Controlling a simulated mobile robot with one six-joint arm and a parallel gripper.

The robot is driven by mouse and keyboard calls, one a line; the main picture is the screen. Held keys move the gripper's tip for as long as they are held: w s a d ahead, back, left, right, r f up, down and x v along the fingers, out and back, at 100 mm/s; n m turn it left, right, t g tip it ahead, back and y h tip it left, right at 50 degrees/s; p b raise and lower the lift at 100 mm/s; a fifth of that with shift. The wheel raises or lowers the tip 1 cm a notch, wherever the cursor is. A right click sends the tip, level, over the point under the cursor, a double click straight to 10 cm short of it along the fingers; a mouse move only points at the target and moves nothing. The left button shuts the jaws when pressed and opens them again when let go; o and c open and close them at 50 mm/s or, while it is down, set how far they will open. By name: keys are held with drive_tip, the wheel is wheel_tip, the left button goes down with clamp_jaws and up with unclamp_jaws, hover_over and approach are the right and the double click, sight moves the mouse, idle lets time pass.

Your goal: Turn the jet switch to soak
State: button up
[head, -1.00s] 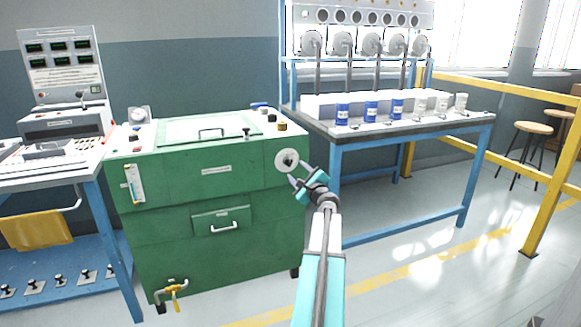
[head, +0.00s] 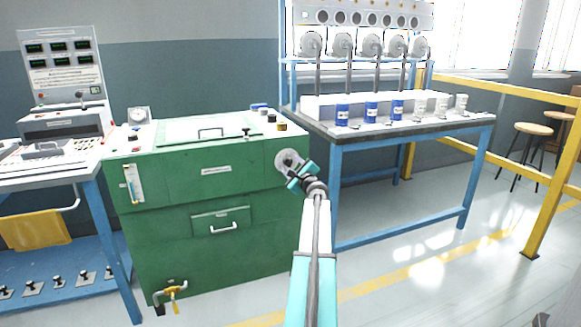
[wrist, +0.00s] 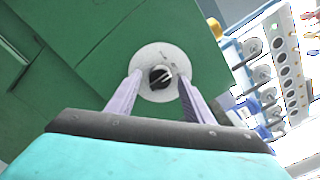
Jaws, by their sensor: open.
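The jet switch is a dark round knob (wrist: 160,77) with a pale line across it, at the middle of a round white dial plate (wrist: 152,56). The plate (head: 288,160) is on the right end of the green machine's front face (head: 215,172). My gripper (wrist: 156,92) is open, its two pale fingers on either side of the knob in the wrist view. Whether the fingers touch the knob cannot be told. In the head view my gripper (head: 292,165) partly covers the dial and knob. The dial's markings are too small to read.
A blue-framed bench (head: 400,134) with blue and white cups stands to the right. A console bench (head: 40,180) stands at the left. The green machine carries a drawer handle (head: 224,228) and a brass tap (head: 174,293). Open floor lies in front.

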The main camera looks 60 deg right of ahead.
drive_tip(key=shift+w, duration=0.1)
drive_tip(key=shift+c, duration=0.4)
drive_tip(key=c, duration=1)
drive_tip(key=shift+o, duration=0.2)
drive_tip(key=shift+f+n+b, duration=0.15)
drive_tip(key=shift+n+b, duration=0.25)
drive_tip(key=shift+b, duration=0.4)
drive_tip(key=n+b, duration=0.4)
drive_tip(key=shift+f, duration=0.15)
drive_tip(key=n+b, duration=0.3)
drive_tip(key=shift+r+n+b, duration=0.2)
drive_tip(key=shift+n+b, duration=0.4)
drive_tip(key=shift+n, duration=0.1)
